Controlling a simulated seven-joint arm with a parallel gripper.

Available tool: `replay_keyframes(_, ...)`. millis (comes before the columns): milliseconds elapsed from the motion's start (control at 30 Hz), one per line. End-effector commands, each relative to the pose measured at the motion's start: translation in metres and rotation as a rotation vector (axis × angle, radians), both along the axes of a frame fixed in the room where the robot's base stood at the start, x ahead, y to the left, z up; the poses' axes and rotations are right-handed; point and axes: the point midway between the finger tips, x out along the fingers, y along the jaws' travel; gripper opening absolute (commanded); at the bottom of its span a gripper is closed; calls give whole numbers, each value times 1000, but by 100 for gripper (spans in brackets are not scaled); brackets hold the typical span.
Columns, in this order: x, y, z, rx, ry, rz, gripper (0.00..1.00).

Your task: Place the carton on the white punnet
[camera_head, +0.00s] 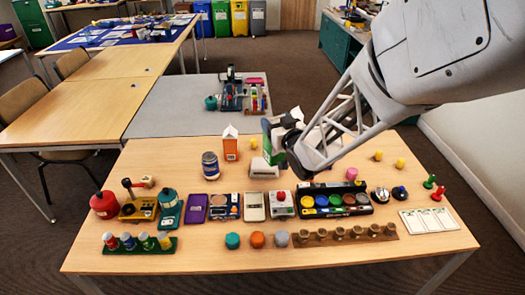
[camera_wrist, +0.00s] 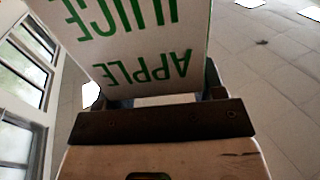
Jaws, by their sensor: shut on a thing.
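My gripper (camera_head: 284,148) is shut on a white and green apple juice carton (camera_head: 268,134) and holds it over the back middle of the table. In the wrist view the carton (camera_wrist: 140,45) fills the top, with green "APPLE JUICE" lettering upside down. A low white container (camera_head: 263,170), which looks like the white punnet, sits on the table just below the carton. The carton's lower end is near it, and I cannot tell whether they touch. My gripper hides part of the carton. A second, orange carton (camera_head: 230,144) stands upright to the left.
A blue jar (camera_head: 210,165) stands left of the white container. A row of tins, boxes and a paint set (camera_head: 335,200) lies in front. A pink cylinder (camera_head: 351,173) is to the right. A grey table (camera_head: 170,110) with more items adjoins behind.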

Motion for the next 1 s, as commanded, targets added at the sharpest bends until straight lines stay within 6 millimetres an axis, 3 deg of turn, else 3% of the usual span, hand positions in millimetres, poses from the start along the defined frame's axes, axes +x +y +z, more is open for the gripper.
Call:
replay_keyframes(700, 1, 0, -93, 0, 4, -1, 29)
replay_keyframes(1000, 1, -1, -105, 1, 1, -2, 29)
